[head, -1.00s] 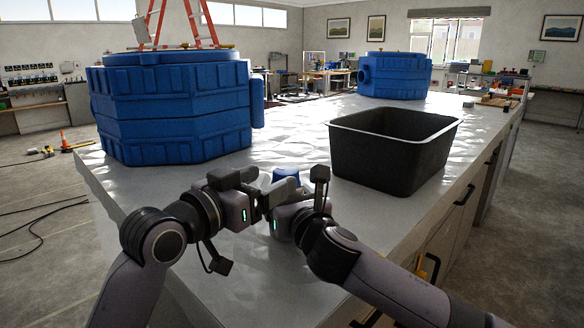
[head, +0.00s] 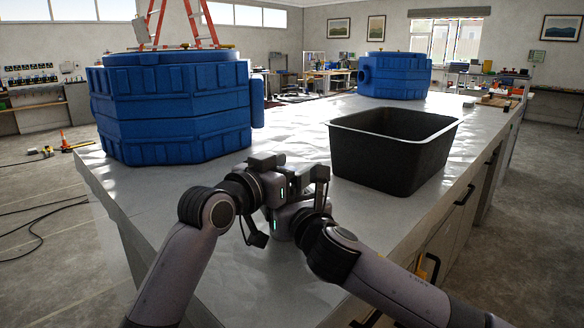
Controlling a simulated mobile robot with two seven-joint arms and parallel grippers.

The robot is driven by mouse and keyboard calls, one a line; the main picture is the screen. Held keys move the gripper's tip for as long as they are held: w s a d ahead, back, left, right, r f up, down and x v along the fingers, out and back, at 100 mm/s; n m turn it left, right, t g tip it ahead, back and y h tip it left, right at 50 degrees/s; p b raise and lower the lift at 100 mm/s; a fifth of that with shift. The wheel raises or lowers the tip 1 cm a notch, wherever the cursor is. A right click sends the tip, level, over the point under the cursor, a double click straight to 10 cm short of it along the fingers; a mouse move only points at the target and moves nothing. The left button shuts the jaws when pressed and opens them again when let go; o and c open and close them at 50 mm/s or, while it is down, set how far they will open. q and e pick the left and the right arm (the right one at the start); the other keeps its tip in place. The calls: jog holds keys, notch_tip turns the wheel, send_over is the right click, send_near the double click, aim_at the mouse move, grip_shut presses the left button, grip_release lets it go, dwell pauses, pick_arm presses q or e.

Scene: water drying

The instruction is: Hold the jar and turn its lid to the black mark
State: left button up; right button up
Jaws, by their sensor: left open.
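The black mark is not visible either. My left gripper (head: 291,167) is open, above and in front of my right gripper (head: 293,191), over the near middle of the grey worktop. The two overlap in the picture. The fingers of the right gripper are mostly hidden behind the left one, so I cannot tell whether they are closed on anything.
A black open bin (head: 385,165) stands on the worktop (head: 255,280), just right of my grippers. A large blue tank (head: 170,115) stands at the left, and another blue tank (head: 398,76) farther back. The worktop between them is clear.

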pick_arm(q)
jog(key=c, duration=1)
jog(key=shift+o, duration=0.2)
jog(key=shift+d+m+g+h, duration=0.1)
jog(key=shift+m+g+h, duration=0.2)
jog(key=shift+m+h, duration=0.1)
jog(key=shift+s+d+f+m+g+h, duration=0.1)
jog(key=shift+s+m+g+h, duration=0.05)
jog(key=shift+m+g+h, duration=1.15)
jog(key=shift+s+d+m+g+h, duration=0.1)
jog(key=shift+m+g+h, duration=0.75)
jog(key=shift+g, duration=0.75)
jog(key=shift+s+m+g+h, duration=0.2)
jog(key=shift+m+g+h, duration=0.55)
jog(key=shift+m+g, duration=1.15)
jog(key=shift+a+g, duration=0.1)
jog(key=shift+g, duration=1)
jog(key=shift+m+g, duration=0.4)
jog(key=shift+m, duration=0.05)
jog(key=shift+s+m+g, duration=0.15)
jog(key=shift+m+g, duration=0.15)
jog(key=shift+g, duration=0.2)
